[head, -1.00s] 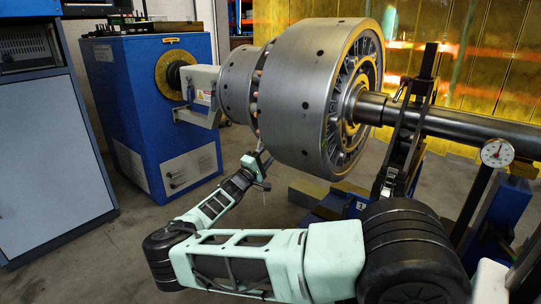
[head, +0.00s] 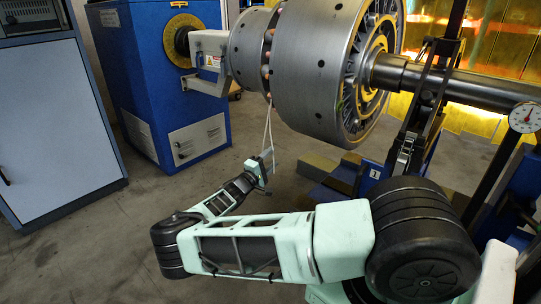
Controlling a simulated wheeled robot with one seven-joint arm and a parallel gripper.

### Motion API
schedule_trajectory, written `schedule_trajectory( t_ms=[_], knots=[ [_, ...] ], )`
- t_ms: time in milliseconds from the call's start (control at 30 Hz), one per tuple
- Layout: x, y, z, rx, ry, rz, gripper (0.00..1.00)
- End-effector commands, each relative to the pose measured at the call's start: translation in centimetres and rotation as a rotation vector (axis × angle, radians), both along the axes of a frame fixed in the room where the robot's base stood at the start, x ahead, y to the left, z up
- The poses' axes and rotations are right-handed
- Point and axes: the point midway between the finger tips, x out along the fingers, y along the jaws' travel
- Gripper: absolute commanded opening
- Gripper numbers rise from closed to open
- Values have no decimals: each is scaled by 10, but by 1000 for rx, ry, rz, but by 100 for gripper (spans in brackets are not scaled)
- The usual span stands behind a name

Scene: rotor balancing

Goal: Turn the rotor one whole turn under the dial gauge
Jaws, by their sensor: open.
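The rotor (head: 310,75) is a large grey steel drum with dark holes round its rim and a spoked end face. Its shaft (head: 480,88) runs right over a dark support. The dial gauge (head: 525,117), white-faced with a red needle, stands on a post at the right, by the shaft; its reading is too small to tell. My gripper (head: 265,161) is open, below the rotor's left part and apart from the drum. Thin pale strands run between the rotor's underside and my gripper; I cannot tell what they are. The fingertips are small and unclear.
A blue drive cabinet (head: 165,100) with a yellow ring (head: 182,40) stands at the left of the rotor. A grey-blue cabinet (head: 50,125) is at far left. Blocks (head: 325,172) lie under the rotor. The floor at left centre is clear.

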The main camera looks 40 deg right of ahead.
Motion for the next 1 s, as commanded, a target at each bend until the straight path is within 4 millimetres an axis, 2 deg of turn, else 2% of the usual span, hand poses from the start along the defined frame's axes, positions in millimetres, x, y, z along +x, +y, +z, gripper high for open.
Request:
schedule_trajectory(
  t_ms=[267,1000],
  knots=[
    [-1,7,-13,0,1,-1,56],
    [-1,7,-12,1,2,-5,57]
  ],
)
